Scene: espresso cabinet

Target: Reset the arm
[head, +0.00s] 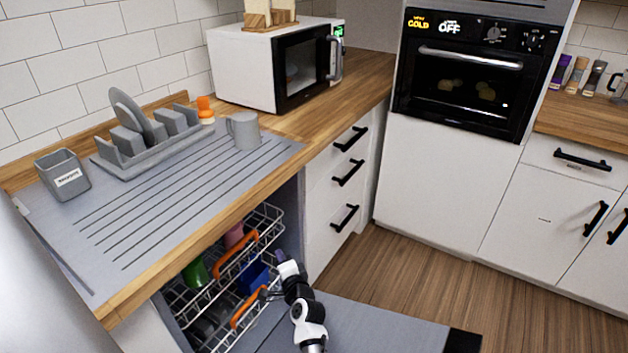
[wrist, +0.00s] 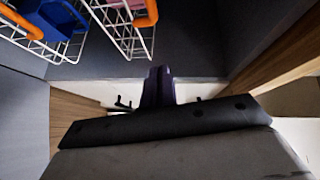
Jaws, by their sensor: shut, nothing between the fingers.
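My gripper (head: 280,257) is in front of the open dishwasher, close to the right side of its racks in the head view. In the wrist view its dark purple fingers (wrist: 157,86) are together with nothing between them. My arm reaches up from the bottom of the head view, over the lowered dishwasher door (head: 385,328).
The dishwasher's upper rack (head: 265,222) and lower rack have orange handles and hold several items, including a green one (head: 195,272) and a blue one (head: 254,277). A grey mug (head: 244,131) and a dish rack (head: 150,158) stand on the counter above. Floor to the right is clear.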

